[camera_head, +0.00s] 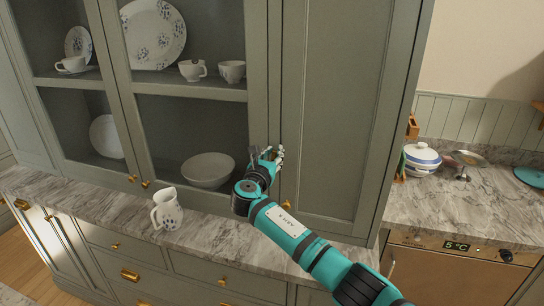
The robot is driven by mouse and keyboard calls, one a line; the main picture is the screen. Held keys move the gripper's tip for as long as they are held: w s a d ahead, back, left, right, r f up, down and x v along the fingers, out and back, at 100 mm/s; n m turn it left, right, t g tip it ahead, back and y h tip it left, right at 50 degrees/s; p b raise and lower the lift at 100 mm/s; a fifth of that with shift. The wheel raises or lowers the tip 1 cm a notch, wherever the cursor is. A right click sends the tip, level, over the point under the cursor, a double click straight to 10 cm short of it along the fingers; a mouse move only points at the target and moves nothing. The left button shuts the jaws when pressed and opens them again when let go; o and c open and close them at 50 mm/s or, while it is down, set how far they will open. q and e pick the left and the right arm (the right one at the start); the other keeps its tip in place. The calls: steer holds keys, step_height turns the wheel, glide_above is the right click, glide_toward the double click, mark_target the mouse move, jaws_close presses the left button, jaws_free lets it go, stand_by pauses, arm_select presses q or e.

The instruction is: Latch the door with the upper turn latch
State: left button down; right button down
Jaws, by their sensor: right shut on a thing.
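The tall solid grey-green cupboard door (338,110) stands right of the glazed doors and looks flush with its frame. My right gripper (271,155) is at the left edge of this door, about mid-height in the picture. Its fingers are shut on a small piece there, which appears to be the upper turn latch; the fingers mostly hide it, so I cannot tell its angle. A small brass fitting (287,204) sits lower on the same edge. My left gripper is not in view.
A white patterned jug (167,209) stands on the marble counter (225,237) left of my right arm. Glazed cupboard doors with crockery are to the left. A lidded pot (421,158) stands on the right counter.

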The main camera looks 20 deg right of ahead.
steer(key=shift+s+d+f+m+b, duration=0.25)
steer(key=shift+d+f+m+b, duration=0.25)
steer(key=shift+m+b, duration=2.15)
steer(key=shift+s+d+f+m+b, duration=0.3)
steer(key=shift+f+m+b, duration=0.35)
steer(key=shift+m+b, duration=2)
steer(key=shift+s+d+f+m+b, duration=0.25)
steer(key=shift+d+f+m+b, duration=0.25)
steer(key=shift+m+b, duration=2.15)
steer(key=shift+a+m+p, duration=0.1)
steer(key=shift+m+p, duration=0.4)
steer(key=shift+m, duration=0.05)
steer(key=shift+f, duration=0.1)
steer(key=c, duration=1.3)
jaws_free()
glide_toward(285, 160)
steer(key=v, duration=0.5)
steer(key=shift+a, duration=0.1)
